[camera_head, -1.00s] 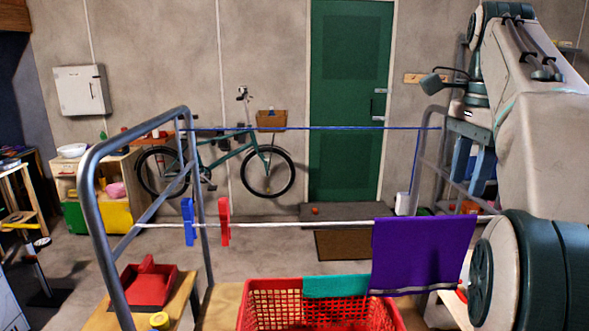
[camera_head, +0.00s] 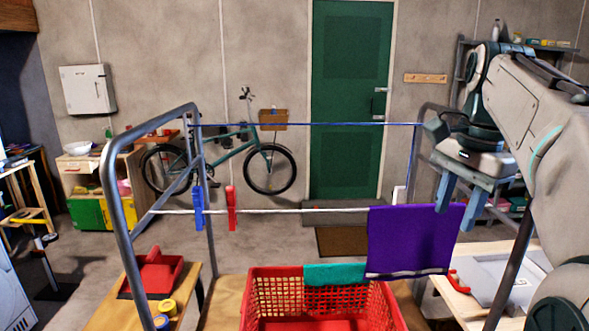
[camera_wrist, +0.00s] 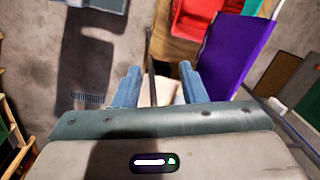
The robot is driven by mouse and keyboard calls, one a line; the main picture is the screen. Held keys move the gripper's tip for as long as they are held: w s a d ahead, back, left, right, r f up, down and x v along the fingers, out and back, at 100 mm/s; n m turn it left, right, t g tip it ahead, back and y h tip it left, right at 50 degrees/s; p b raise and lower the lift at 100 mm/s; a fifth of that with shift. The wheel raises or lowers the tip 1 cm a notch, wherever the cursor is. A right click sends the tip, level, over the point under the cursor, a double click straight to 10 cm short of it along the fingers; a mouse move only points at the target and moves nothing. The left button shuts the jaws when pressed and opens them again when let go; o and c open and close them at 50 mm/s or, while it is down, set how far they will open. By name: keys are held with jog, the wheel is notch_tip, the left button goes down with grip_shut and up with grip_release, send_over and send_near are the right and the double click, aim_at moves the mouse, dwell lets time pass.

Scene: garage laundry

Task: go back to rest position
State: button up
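My gripper (camera_head: 460,198) is at the right in the head view, pointing down beside the right end of the drying rack. Its two blue fingers are apart with nothing between them; they also show in the wrist view (camera_wrist: 158,88). A purple cloth (camera_head: 412,238) hangs on the white front line, just left of my gripper; it also shows in the wrist view (camera_wrist: 232,55). A blue peg (camera_head: 198,208) and a red peg (camera_head: 231,207) are clipped on the line's left part.
A red basket (camera_head: 272,300) with a teal cloth (camera_head: 334,274) over its rim stands below the line. The metal rack frame (camera_head: 113,200) is at the left. A red dustpan-like item (camera_head: 158,272) lies on a wooden bench. A bicycle (camera_head: 225,155) and green door (camera_head: 346,100) are behind.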

jog(key=s+a+f+n+t, duration=0.1)
jog(key=s+a+f+n, duration=0.2)
jog(key=f, duration=0.5)
jog(key=s+a+f+n+t, duration=0.1)
jog(key=s+a+f+n, duration=0.3)
jog(key=s+f+n, duration=0.1)
jog(key=s+a+f+n, duration=0.3)
jog(key=f+n, duration=0.2)
jog(key=f, duration=0.5)
jog(key=shift+s+a+f+n+t+h, duration=0.3)
jog(key=shift+s+f+n+t+h, duration=0.05)
jog(key=shift+s+n+t+h, duration=0.05)
